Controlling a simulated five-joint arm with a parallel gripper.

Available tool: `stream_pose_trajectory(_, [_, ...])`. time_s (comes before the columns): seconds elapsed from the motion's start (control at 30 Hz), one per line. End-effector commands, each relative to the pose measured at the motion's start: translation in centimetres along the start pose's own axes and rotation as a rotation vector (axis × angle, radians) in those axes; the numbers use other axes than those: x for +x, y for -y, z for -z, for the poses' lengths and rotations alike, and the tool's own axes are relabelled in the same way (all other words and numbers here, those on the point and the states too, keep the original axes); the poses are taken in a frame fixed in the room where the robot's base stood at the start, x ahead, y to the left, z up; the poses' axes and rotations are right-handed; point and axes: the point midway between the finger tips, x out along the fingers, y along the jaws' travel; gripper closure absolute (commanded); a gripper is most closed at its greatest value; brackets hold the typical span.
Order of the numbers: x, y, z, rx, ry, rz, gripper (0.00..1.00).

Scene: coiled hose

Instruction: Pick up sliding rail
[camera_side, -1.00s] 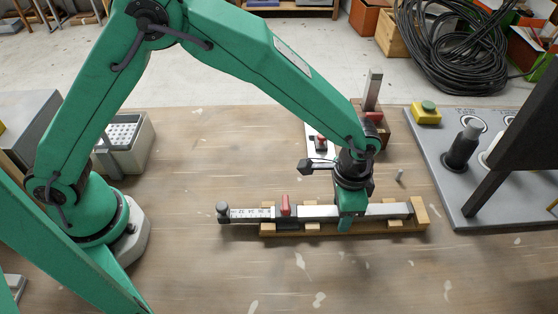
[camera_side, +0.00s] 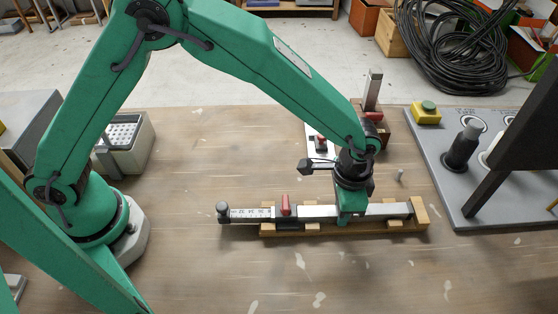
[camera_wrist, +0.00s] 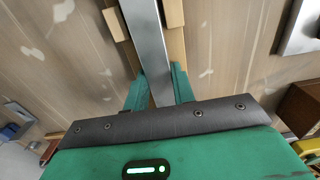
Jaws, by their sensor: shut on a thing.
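The sliding rail (camera_side: 387,210) is a long silver bar with a printed scale and a black knob at its left end and a red lever (camera_side: 286,206) near its middle. It lies along a wooden holder (camera_side: 419,211) with small blocks. In the side view my gripper (camera_side: 346,216) comes down over the right half of the rail. In the wrist view the green fingers (camera_wrist: 159,92) stand on both sides of the silver bar (camera_wrist: 146,40) and are shut on it. The finger tips are partly hidden by the rail and holder.
A grey panel (camera_side: 459,200) with knobs and a yellow button box (camera_side: 426,113) stands at the right. A brown block with a post (camera_side: 373,90) stands behind my gripper. A grey bin (camera_side: 143,145) is at the left. The front of the table is clear.

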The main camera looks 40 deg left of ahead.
Motion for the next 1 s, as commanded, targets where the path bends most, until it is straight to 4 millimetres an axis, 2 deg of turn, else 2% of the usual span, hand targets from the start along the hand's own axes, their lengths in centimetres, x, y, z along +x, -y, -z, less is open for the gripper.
stream_pose_trajectory(0.27, [-0.8, 0.0, 0.1, 0.0, -0.002, 0.0, 1.0])
stream_pose_trajectory(0.57, [-4.2, 0.0, 0.1, 0.0, -0.005, 0.0, 1.0])
stream_pose_trajectory(1.0, [-8.5, -6.6, -3.2, 0.004, -0.003, 0.0, 1.0])
